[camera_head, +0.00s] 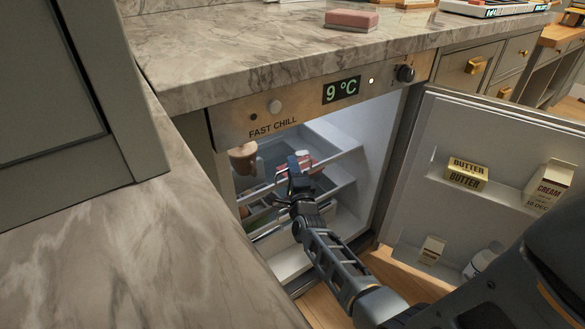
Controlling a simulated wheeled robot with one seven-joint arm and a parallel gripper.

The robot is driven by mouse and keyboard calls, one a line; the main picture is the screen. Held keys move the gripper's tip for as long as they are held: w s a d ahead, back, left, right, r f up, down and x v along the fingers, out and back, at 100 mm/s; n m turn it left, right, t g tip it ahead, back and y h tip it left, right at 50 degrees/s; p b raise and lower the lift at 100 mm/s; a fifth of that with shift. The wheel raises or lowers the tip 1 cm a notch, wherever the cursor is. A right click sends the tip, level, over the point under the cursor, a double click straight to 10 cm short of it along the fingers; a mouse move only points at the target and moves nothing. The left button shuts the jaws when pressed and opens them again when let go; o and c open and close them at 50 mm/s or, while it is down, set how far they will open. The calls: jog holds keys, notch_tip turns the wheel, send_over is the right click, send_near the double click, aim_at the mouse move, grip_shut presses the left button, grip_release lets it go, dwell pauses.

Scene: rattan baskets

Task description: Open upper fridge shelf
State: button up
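The fridge (375,130) stands open under the marble counter, its door (408,225) swung out to the right. Inside, the upper shelf (333,157) runs across with a pale front edge. A pinkish-red and white item and a brownish rounded item (243,158) sit at its level. My gripper (296,165) reaches into the fridge at the upper shelf's front edge. Its fingers are small and dark here. I cannot tell whether they touch the shelf or are closed on it. My arm hides part of the lower shelf or drawer (340,178).
The fridge door holds butter packs (466,173), a cream carton (550,185), a smaller carton (432,249) and a white bottle (481,262). A control panel (310,100) reading 9 °C lies above the opening. The counter (220,50) overhangs it. A grey cabinet (70,100) stands at left.

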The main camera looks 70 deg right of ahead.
grip_shut()
jog(key=shift+s+a, duration=0.1)
dwell(0.3)
jog(key=s+a, duration=0.6)
jog(key=s, duration=0.4)
jog(key=s+a+p, duration=0.1)
jog(key=s+a, duration=0.6)
jog(key=s, duration=0.4)
jog(key=s+a, duration=0.6)
jog(key=s, duration=0.4)
jog(key=shift+s+a+p, duration=0.2)
jog(key=shift+s+p, duration=0.1)
grip_release()
jog(key=v, duration=0.8)
